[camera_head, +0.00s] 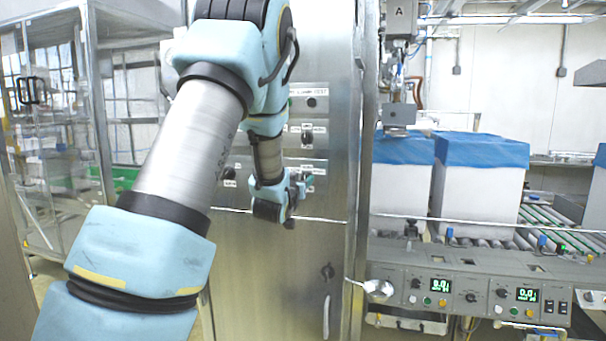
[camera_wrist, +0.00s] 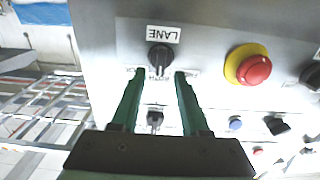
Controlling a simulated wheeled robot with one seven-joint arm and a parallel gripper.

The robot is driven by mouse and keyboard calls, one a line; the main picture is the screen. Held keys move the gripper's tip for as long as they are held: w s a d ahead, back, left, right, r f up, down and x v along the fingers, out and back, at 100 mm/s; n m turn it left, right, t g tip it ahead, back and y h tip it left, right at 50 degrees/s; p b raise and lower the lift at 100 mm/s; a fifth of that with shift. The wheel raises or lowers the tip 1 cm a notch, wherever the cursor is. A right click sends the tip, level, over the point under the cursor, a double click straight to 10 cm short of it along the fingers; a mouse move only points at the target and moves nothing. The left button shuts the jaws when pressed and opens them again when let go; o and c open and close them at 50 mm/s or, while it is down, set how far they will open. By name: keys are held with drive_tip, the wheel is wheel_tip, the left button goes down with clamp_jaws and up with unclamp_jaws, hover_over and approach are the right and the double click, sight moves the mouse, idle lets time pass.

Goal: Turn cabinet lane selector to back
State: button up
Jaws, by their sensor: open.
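The lane selector (camera_wrist: 160,57) is a dark round knob on the metal cabinet panel. A white label reading LANE (camera_wrist: 163,34) sits beside it, upside down in the wrist view. My gripper (camera_wrist: 160,72) is open, its two green fingers apart. Their tips lie just below the knob in the wrist view, one to each side; contact cannot be told. Lettering between the fingers is partly covered, and the knob's setting is not clear. In the head view my gripper (camera_head: 303,178) is at the cabinet front (camera_head: 265,270), largely hidden behind my wrist.
A red stop button (camera_wrist: 255,70) on a yellow ring is right of the fingers in the wrist view. Another dark knob (camera_wrist: 155,117) shows between the fingers. In the head view, a control console (camera_head: 470,295) and blue-topped boxes (camera_head: 480,175) stand right of the cabinet.

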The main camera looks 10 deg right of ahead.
drive_tip(key=shift+x, duration=0.95)
clamp_jaws()
